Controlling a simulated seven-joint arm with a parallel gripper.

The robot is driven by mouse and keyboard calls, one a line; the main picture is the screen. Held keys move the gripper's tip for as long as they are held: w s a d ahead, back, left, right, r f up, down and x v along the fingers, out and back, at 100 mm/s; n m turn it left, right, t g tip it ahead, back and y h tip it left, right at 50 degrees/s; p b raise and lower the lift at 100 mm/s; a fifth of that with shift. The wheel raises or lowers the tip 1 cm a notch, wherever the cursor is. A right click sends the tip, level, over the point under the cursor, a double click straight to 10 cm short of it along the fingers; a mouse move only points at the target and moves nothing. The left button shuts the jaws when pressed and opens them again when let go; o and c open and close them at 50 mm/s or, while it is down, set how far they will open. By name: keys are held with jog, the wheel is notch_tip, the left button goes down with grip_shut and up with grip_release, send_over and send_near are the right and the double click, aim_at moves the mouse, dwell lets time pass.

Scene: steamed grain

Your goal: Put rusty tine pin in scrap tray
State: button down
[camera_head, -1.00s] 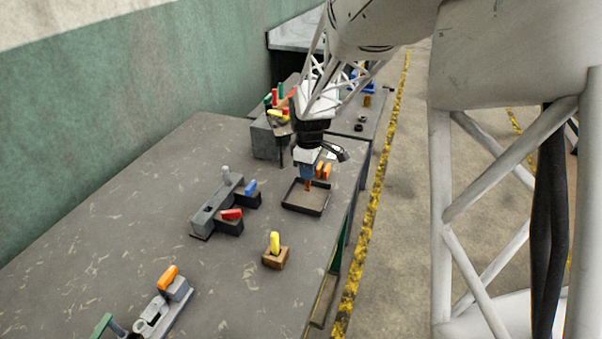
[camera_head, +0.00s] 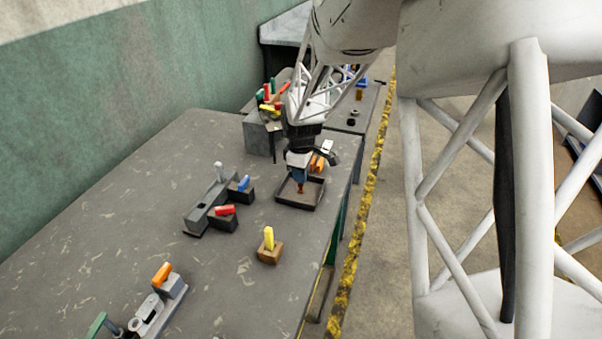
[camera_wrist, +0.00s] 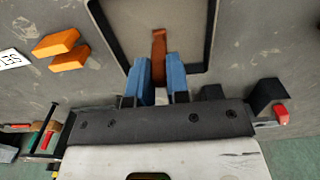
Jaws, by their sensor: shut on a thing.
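The rusty tine pin (camera_wrist: 159,52) is a small orange-brown piece, held between the blue fingertips of my gripper (camera_wrist: 158,78) in the wrist view. In the head view the pin (camera_head: 300,188) shows just below my gripper (camera_head: 299,177), which points down over the scrap tray. The scrap tray (camera_head: 296,205) is a shallow dark square tray near the table's right edge. In the wrist view the tray's rim (camera_wrist: 213,25) frames the pin. I cannot tell whether the pin touches the tray floor.
Orange blocks (camera_head: 318,162) lie just behind the tray. A yellow peg in a wooden block (camera_head: 269,254) stands in front of it. A grey fixture (camera_head: 208,208) with red and blue handles is to the left. The table's middle is mostly bare.

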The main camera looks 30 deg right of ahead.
jog(key=shift+f, duration=0.15)
jog(key=c, duration=1.1)
grip_release()
notch_tip(320, 180, up, 12)
jog(key=shift+r, duration=0.2)
